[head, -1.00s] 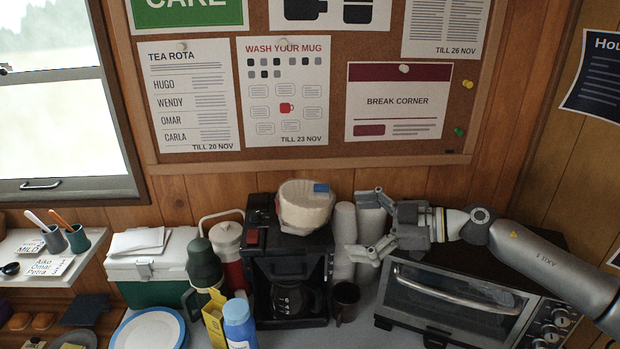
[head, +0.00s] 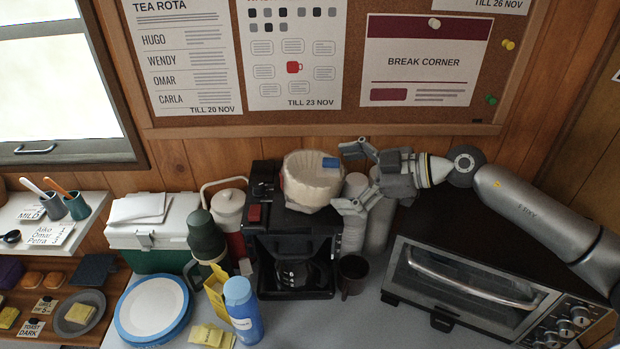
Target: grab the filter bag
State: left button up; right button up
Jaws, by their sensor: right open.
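The filter bag (head: 308,185) is a cream-white, rounded bag with a blue tag on its upper right. It sits on top of the black coffee machine (head: 282,232). My right gripper (head: 347,178) is open and empty, just right of the bag. Its two fingers point left towards the bag, one at the far side and one nearer. Whether a fingertip touches the bag I cannot tell. My left gripper is not in view.
Stacks of paper cups (head: 356,228) stand beneath my right gripper. A toaster oven (head: 465,290) is at right, with a dark mug (head: 352,275) beside the coffee machine. A green flask (head: 205,240), a red-and-white flask (head: 230,214) and a blue bottle (head: 243,312) crowd the left.

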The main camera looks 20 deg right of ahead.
aim_at(319, 180)
jog(key=shift+w+a, duration=0.1)
jog(key=shift+a, duration=0.15)
jog(key=p+x, duration=0.2)
jog(key=x, duration=0.2)
jog(key=shift+a+r, duration=0.1)
jog(key=shift+r, duration=0.05)
jog(key=shift+w+a, duration=0.1)
jog(key=shift+a, duration=0.1)
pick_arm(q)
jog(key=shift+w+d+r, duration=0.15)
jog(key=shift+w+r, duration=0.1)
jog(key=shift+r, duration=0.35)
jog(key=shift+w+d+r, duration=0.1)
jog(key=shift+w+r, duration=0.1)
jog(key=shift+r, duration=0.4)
pick_arm(e)
jog(key=shift+f, duration=0.3)
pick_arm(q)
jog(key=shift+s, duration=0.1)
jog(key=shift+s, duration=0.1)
pick_arm(e)
jog(key=c, duration=0.7)
